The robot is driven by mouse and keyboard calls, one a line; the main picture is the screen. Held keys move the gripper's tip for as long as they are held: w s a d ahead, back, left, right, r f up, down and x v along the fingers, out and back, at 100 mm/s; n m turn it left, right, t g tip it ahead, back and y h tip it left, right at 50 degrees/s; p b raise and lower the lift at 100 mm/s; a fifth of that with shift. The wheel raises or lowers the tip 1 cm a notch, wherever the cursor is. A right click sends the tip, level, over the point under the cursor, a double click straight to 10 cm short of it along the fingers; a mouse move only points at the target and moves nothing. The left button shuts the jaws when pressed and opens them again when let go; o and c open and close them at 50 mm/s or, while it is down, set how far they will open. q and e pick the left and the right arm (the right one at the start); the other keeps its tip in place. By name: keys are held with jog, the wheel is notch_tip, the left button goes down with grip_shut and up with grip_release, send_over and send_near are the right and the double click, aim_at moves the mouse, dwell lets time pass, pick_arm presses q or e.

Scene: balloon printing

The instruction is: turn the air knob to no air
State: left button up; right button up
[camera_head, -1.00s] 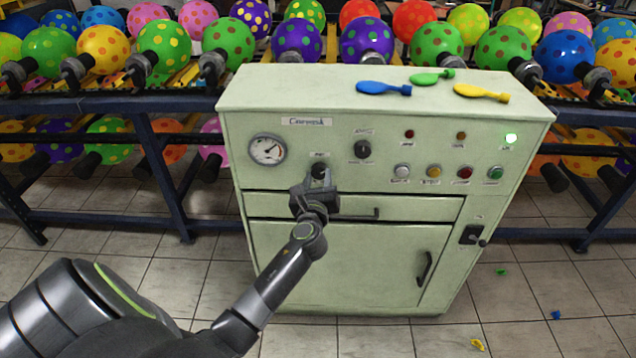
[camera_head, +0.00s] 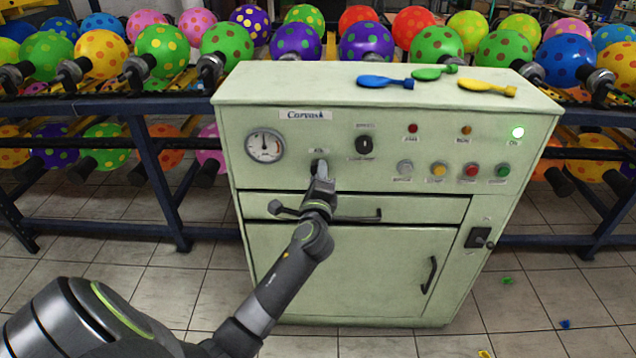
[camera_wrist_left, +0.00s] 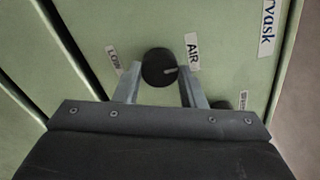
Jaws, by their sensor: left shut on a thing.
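The green machine (camera_head: 350,285) stands in front of me, with the air knob (camera_wrist_left: 159,68) on its front panel under the AIR label (camera_wrist_left: 193,52). The knob is round and black; a light mark on it points toward the AIR label in the left wrist view. My left gripper (camera_head: 321,174) is at the knob, its fingers (camera_wrist_left: 163,92) on either side and shut on it. In the head view the gripper partly hides the knob. My right gripper is not in view.
A pressure gauge (camera_head: 265,146) is left of the knob and another black knob (camera_head: 364,146) is to its right. Flat balloons (camera_head: 386,82) lie on top. Racks of inflated balloons stand behind.

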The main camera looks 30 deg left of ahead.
pick_arm(q)
jog(key=shift+n+g+b, duration=0.35)
jog(key=shift+n+b, duration=2)
jog(key=shift+n, duration=4.65)
jog(key=shift+n+g+b, duration=0.35)
jog(key=shift+n+b, duration=1.95)
jog(key=shift+n, duration=4.7)
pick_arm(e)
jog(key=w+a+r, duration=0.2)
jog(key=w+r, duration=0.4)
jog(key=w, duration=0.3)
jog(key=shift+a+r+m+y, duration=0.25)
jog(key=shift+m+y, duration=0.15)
pick_arm(q)
jog(key=shift+d, duration=0.1)
jog(key=o, duration=1)
jog(key=shift+r, duration=0.1)
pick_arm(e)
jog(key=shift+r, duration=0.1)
